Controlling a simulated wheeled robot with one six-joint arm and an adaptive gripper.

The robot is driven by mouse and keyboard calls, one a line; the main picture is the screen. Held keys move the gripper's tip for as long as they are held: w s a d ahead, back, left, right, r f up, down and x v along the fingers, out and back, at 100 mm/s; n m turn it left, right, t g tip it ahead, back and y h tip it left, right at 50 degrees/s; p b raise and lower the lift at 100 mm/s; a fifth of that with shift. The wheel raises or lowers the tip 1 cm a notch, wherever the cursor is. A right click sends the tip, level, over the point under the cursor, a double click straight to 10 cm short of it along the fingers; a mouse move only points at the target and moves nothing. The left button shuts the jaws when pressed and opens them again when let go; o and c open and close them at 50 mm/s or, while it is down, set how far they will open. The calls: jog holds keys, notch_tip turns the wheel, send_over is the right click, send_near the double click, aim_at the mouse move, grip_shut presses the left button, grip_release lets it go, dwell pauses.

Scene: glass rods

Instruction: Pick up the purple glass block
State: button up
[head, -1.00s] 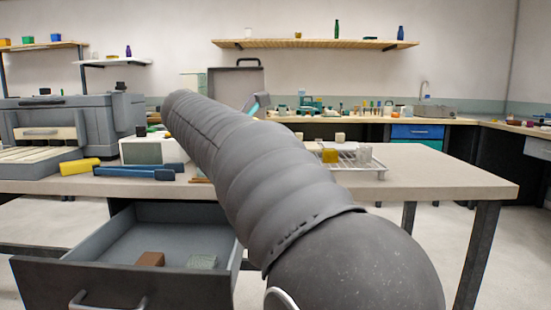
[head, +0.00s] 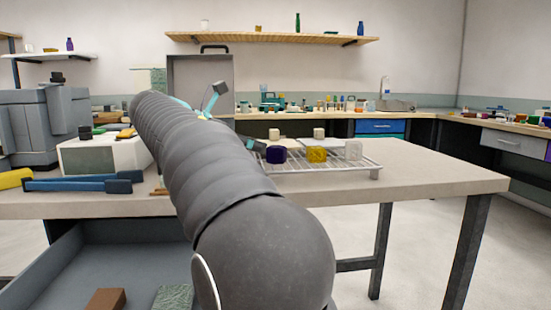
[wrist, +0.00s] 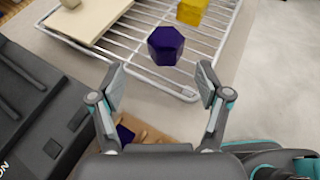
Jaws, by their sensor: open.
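The purple glass block (head: 276,154) sits on a wire rack (head: 340,172), at the rack's left part in the head view. In the wrist view the dark purple hexagonal block (wrist: 165,45) lies just beyond my gripper (wrist: 161,82), near the middle between the fingers. My gripper is open with nothing between its fingertips. In the head view my arm covers most of the gripper, and only a dark fingertip and teal parts show left of the block.
A yellow block (head: 317,154) and a pale clear block (head: 353,150) stand on the rack to the right. A cream block (head: 319,133) is behind. An open drawer (head: 120,265) is below.

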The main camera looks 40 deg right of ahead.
aim_at(268, 149)
jog(key=x, duration=0.3)
jog(key=shift+s+r, duration=0.1)
jog(key=shift+s+b+x, duration=0.2)
jog(key=shift+b+x, duration=0.25)
jog(key=shift+x, duration=0.85)
jog(key=shift+s+b+x, duration=0.2)
jog(key=shift+b+x, duration=0.2)
jog(key=shift+x, duration=0.95)
jog(key=shift+r, duration=0.1)
jog(key=c, duration=1.3)
